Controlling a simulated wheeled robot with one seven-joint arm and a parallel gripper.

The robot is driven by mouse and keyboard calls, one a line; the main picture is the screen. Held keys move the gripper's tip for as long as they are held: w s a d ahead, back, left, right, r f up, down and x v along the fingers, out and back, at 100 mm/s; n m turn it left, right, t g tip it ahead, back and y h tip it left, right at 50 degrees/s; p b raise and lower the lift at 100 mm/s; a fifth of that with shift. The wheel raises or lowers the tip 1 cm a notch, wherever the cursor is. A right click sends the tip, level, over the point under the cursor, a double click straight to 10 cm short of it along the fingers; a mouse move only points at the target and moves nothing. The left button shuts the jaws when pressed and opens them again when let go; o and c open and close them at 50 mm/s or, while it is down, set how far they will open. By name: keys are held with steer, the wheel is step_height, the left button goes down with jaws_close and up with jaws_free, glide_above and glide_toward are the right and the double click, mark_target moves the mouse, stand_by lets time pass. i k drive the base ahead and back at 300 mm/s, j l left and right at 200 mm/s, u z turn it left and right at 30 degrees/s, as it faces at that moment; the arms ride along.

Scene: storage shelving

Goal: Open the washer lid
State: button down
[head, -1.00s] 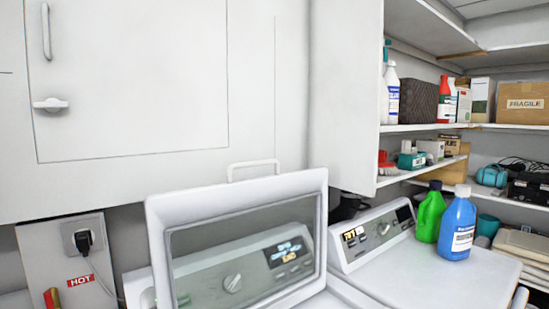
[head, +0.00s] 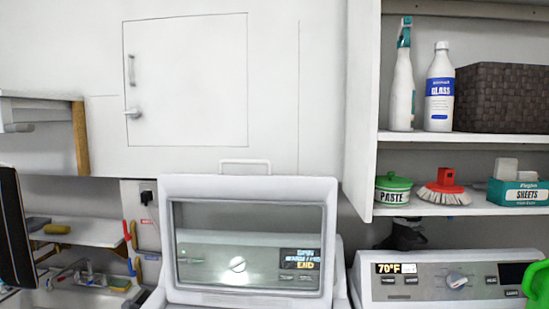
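The washer lid (head: 330,240) is a white frame with a clear window. It stands raised, close to upright, at the bottom middle of the head view. A white bar handle (head: 245,162) shows just above its top edge. Through the window I see the washer's control panel (head: 215,262) with a round knob and a lit display. The washer's body is mostly below the picture's edge. My gripper is not in view.
A second white machine (head: 400,292) with a "70°F" display stands to the right. Shelves above it hold a spray bottle (head: 402,90), a glass-cleaner bottle (head: 439,105), a basket (head: 500,98) and a paste tub (head: 393,195). A sink (head: 60,298) is at lower left.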

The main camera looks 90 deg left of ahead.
mark_target(321, 190)
steer(key=i+l+u, duration=0.2)
steer(key=u, duration=0.15)
steer(key=i+l+u, duration=0.5)
steer(key=u, duration=0.2)
steer(key=l, duration=0.1)
